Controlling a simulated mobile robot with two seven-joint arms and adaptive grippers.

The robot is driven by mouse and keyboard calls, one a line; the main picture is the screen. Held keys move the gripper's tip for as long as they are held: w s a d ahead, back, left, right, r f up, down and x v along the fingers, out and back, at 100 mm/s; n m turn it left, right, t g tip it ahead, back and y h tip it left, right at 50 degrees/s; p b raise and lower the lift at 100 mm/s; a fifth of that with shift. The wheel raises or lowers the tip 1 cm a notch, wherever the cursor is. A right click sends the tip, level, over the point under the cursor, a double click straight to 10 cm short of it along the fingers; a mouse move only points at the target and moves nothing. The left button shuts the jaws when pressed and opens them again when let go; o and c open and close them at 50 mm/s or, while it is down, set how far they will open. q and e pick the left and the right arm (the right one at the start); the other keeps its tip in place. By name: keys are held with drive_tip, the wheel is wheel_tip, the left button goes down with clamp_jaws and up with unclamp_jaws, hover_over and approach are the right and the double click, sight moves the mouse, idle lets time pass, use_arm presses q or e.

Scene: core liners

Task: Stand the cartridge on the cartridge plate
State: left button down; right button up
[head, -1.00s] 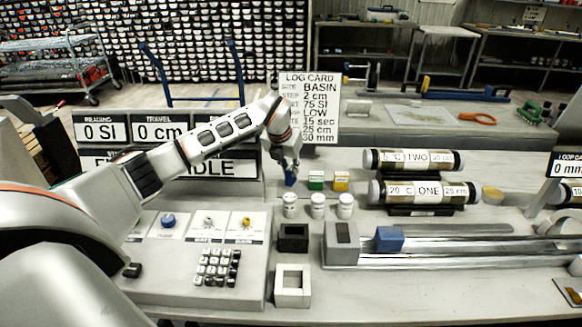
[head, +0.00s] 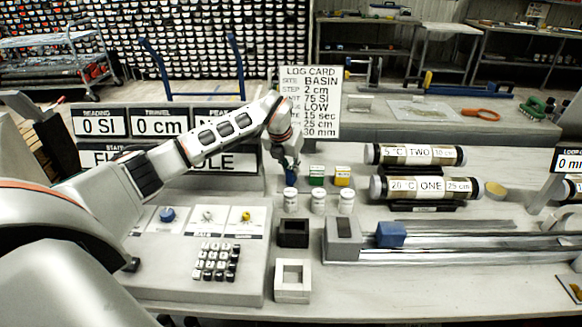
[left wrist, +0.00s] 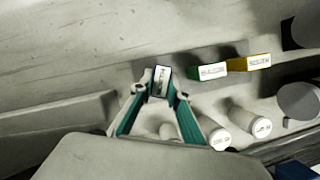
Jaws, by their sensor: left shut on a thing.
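My left gripper (left wrist: 160,92) is shut on the small blue cartridge (left wrist: 161,80), whose pale labelled face shows between the fingertips in the left wrist view. In the head view the gripper (head: 288,162) points down at the back of the bench, with the blue cartridge (head: 291,178) at its tips. The cartridge looks upright and close to the bench top; I cannot tell whether it touches. Green (head: 317,176) and yellow (head: 343,176) blocks stand to its right. I cannot tell which thing is the cartridge plate. My right gripper is out of view.
White lidded jars (head: 318,200) stand in front of the blocks. A black square holder (head: 293,233) and a white square frame (head: 293,281) are nearer. Two labelled core tubes (head: 430,188) and a rail with a blue slider (head: 391,235) lie right. A keypad console (head: 180,285) is left.

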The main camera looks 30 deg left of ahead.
use_arm(q)
drive_tip(key=shift+f, duration=0.35)
drive_tip(key=c, duration=1.8)
unclamp_jaws()
drive_tip(key=shift+c, duration=0.2)
drive_tip(key=v, duration=1.2)
drive_tip(key=shift+s+d, duration=0.1)
